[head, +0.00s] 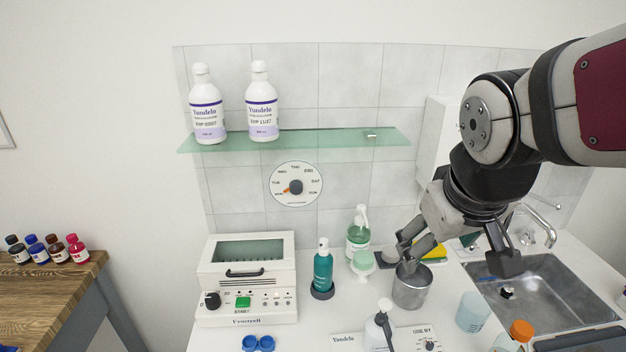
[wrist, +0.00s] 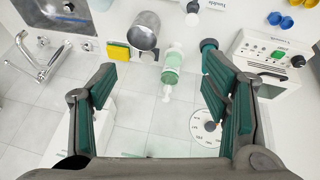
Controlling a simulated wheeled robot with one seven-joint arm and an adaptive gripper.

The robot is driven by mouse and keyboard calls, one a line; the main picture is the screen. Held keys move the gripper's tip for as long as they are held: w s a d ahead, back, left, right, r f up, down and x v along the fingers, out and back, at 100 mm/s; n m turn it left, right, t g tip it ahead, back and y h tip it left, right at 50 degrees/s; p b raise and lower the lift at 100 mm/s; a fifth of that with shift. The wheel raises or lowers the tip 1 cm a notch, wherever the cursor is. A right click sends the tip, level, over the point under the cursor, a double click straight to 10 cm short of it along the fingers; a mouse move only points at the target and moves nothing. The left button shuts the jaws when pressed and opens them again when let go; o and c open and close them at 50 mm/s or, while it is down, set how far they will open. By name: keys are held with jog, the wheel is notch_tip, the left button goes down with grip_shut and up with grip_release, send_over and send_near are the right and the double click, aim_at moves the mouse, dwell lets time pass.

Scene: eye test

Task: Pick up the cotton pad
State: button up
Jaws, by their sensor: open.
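I cannot make out a clear cotton pad. My gripper (head: 455,266) is open and empty above the counter, fingers spread wide. One finger overlaps the cup and pale thing in the head view. In the wrist view both fingers (wrist: 160,80) frame the green soap bottle (wrist: 171,68).
A yellow sponge (wrist: 118,52) lies near the sink (head: 545,295). A teal bottle (head: 323,270) and a white machine (head: 246,278) stand left. A blue-tinted beaker (head: 473,311) and white bottle (head: 379,330) stand in front. A glass shelf (head: 330,139) with two bottles hangs above.

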jog(key=w+d+f+n, duration=0.2)
jog(key=w+f, duration=0.5)
jog(key=w, duration=0.3)
jog(key=n+t+y, duration=0.1)
jog(key=y, duration=0.3)
send_near(364, 257)
jog(key=b+x, duration=0.1)
jog(key=x, duration=0.7)
jog(key=shift+w+f, duration=0.2)
jog(key=shift+f, duration=0.25)
jog(key=c, duration=0.8)
jog(key=shift+c, duration=0.2)
jog(key=shift+r, duration=0.1)
